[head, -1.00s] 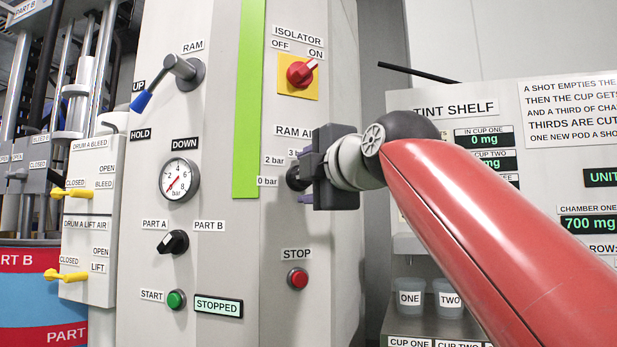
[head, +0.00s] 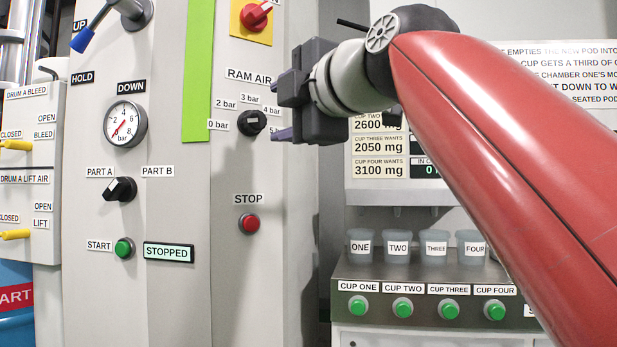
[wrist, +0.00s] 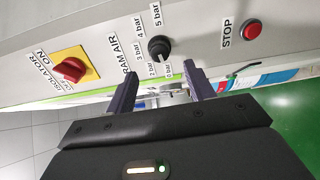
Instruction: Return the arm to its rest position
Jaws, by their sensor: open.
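My gripper (head: 282,106) is open and empty in front of the grey control cabinet. In the head view its fingers point left and stand just right of the black RAM AIR knob (head: 252,123); they look apart from it. In the wrist view my two dark fingers (wrist: 158,88) are spread, with the knob (wrist: 159,48) beyond them. My red forearm runs from the lower right up to the wrist and covers part of the panel behind.
The cabinet carries a red isolator switch (head: 257,15), a STOP button (head: 249,223), a gauge (head: 125,124), a PART A/B selector (head: 120,189) and a STOPPED display (head: 169,253). Several cups, among them cup ONE (head: 361,246), stand on a shelf (head: 345,273) at right.

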